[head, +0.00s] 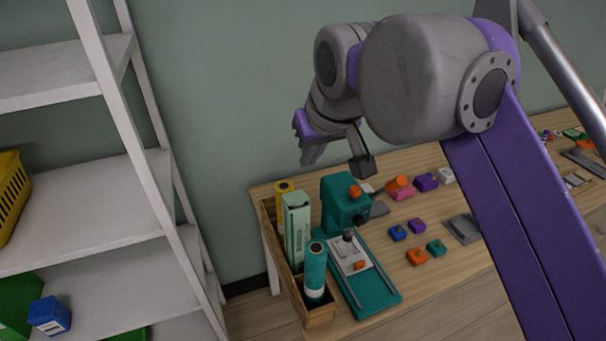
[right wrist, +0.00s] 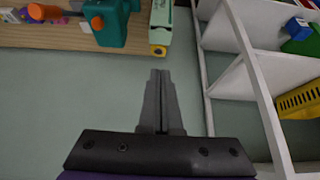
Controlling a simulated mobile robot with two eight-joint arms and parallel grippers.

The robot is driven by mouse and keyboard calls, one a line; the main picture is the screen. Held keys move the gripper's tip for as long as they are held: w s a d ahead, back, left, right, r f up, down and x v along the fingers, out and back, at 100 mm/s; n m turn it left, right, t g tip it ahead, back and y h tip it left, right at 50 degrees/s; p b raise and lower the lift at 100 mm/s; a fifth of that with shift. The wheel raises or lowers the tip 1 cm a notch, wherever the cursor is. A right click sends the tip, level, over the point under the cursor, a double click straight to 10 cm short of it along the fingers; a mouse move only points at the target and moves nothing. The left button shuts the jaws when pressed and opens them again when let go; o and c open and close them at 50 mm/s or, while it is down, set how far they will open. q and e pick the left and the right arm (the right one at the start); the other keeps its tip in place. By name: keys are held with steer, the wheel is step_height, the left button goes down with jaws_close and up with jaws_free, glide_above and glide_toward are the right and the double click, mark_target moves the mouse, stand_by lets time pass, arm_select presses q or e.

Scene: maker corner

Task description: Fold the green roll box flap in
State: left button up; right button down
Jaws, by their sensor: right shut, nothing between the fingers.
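The light green roll box (head: 297,238) stands upright in a wooden tray (head: 319,317) at the left end of the workbench. Its top edge shows in the head view, but I cannot clearly tell how the flap lies. The box also shows at the top of the right wrist view (right wrist: 161,17). My right gripper (head: 309,158) is above the box, apart from it, against the wall. Its fingers are together and empty in the right wrist view (right wrist: 160,75). My left gripper is not in view.
A teal roll (head: 315,268) stands in front of the box, and a yellow roll (head: 284,187) behind it. A teal machine (head: 345,203) stands close on the right. White shelving (head: 110,205) rises on the left. Small coloured blocks lie farther right on the bench.

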steer(key=b, duration=0.2)
glide_above(298, 201)
steer(key=s, duration=0.1)
step_height(298, 201, down, 9)
steer(key=shift+d+f, duration=0.15)
steer(key=shift+s+d+f, duration=0.1)
steer(key=shift+s+f, duration=0.15)
steer(key=shift+f, duration=0.3)
steer(key=shift+s+d+f, duration=0.1)
steer(key=shift+s+f, duration=0.1)
steer(key=shift+f, duration=0.35)
steer(key=shift+s+f, duration=0.15)
steer(key=shift+f, duration=0.4)
